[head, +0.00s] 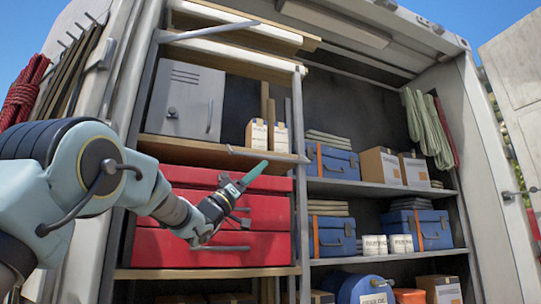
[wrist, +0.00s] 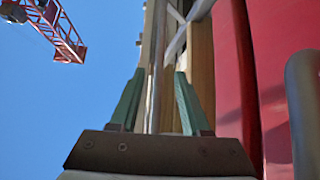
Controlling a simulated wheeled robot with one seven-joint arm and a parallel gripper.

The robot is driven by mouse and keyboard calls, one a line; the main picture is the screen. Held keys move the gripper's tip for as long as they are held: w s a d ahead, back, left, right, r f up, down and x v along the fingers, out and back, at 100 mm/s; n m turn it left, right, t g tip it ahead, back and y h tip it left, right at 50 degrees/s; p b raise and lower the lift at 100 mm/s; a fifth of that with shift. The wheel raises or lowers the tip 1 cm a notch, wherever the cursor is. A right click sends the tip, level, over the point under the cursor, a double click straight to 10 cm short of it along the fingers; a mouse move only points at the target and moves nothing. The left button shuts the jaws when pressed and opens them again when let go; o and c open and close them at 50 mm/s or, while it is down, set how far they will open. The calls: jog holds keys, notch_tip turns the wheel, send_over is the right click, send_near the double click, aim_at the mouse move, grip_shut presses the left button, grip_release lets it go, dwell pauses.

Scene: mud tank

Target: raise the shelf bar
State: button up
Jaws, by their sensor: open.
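The shelf bar (head: 268,155) is a thin grey metal rod along the front edge of the wooden shelf (head: 190,148) above the red drawers, in the head view. My gripper (head: 258,172) is just below the bar, with its green fingers pointing up and to the right. In the wrist view my gripper (wrist: 158,76) is open, with its two green fingers apart. A grey bar (wrist: 155,60) runs lengthwise in the picture between them, with wood beside it. I cannot tell whether either finger touches it. Nothing is held.
Red drawers (head: 215,247) lie behind and below my gripper. An upright post (head: 299,120) stands right of the bar. Small boxes (head: 257,134) and a grey locker (head: 186,100) stand on the shelf. Open sky shows outside.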

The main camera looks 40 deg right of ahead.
aim_at(272, 158)
jog(key=p+x, duration=0.3)
jog(key=x, duration=0.4)
jog(key=shift+c, duration=0.4)
grip_shut()
dwell(0.9)
